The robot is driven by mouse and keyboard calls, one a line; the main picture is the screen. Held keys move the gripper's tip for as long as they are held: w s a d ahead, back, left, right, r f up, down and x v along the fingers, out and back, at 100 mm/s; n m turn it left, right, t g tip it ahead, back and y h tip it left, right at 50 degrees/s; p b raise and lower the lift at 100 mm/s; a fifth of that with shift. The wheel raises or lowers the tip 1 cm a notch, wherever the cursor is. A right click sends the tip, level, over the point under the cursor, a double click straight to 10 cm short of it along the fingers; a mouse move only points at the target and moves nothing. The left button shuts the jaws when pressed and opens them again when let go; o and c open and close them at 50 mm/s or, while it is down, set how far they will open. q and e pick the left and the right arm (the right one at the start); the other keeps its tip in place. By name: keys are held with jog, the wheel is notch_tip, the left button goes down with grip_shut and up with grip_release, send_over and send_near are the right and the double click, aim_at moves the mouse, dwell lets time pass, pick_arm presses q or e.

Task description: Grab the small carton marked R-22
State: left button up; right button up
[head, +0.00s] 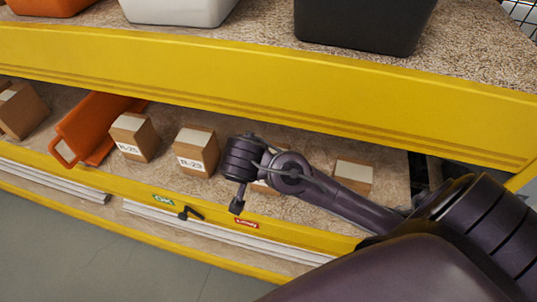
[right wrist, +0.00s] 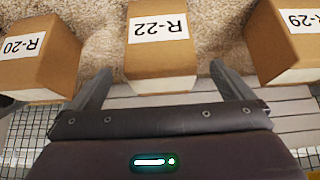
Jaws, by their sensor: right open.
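The small carton marked R-22 (right wrist: 160,50) is a brown box with a white label, in the middle of the right wrist view. My right gripper (right wrist: 160,68) is open, with one finger to each side of the R-22 carton's near end. I cannot tell whether the fingers touch it. In the head view my right arm hides most of a carton (head: 262,184) on the lower shelf, and its marking cannot be read there. My left gripper is not in view.
Carton R-20 (right wrist: 38,55) and carton R-29 (right wrist: 287,42) flank R-22. In the head view, other cartons and an orange bin (head: 92,128) stand on the lower shelf (head: 225,197). A yellow beam (head: 270,85) runs above, with larger bins on the upper shelf.

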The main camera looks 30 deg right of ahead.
jog(key=w+d+p, duration=0.1)
jog(key=w+d, duration=0.1)
jog(key=d, duration=0.1)
jog(key=shift+w, duration=0.25)
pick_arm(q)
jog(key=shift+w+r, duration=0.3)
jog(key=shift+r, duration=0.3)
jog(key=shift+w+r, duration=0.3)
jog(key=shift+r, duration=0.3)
pick_arm(e)
jog(key=x, duration=0.5)
jog(key=shift+c, duration=0.4)
jog(key=c, duration=1)
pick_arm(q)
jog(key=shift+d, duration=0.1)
pick_arm(e)
jog(key=shift+r, duration=0.1)
jog(key=shift+c, duration=0.3)
pick_arm(q)
jog(key=shift+p, duration=0.3)
